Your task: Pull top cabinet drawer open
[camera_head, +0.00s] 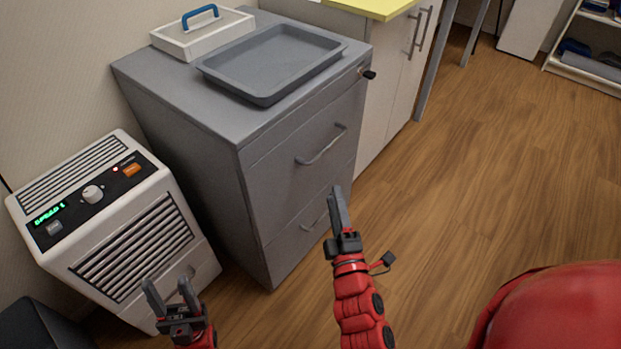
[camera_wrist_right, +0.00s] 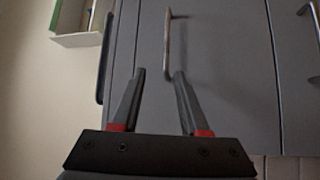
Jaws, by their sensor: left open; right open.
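A grey cabinet (camera_head: 190,115) has two drawers, both shut flush. The top drawer (camera_head: 270,165) has a horizontal bar handle (camera_head: 322,148). The lower drawer's handle (camera_head: 314,222) is partly hidden by my right gripper (camera_head: 337,210). That gripper is open and empty, in front of the cabinet's face, its tips below the top handle in the picture. In the right wrist view, its fingers (camera_wrist_right: 158,73) are apart, and a bar handle (camera_wrist_right: 168,45) on a grey front appears ahead, nearer the right finger; contact cannot be told. My left gripper (camera_head: 170,300) is open and empty, lower left.
A grey tray (camera_head: 272,91) and a white box with a blue handle (camera_head: 200,36) sit on the cabinet. A black knob (camera_head: 368,74) sticks out near its top right. A cream appliance (camera_head: 135,240) stands left. The wooden floor (camera_head: 500,160) right is clear.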

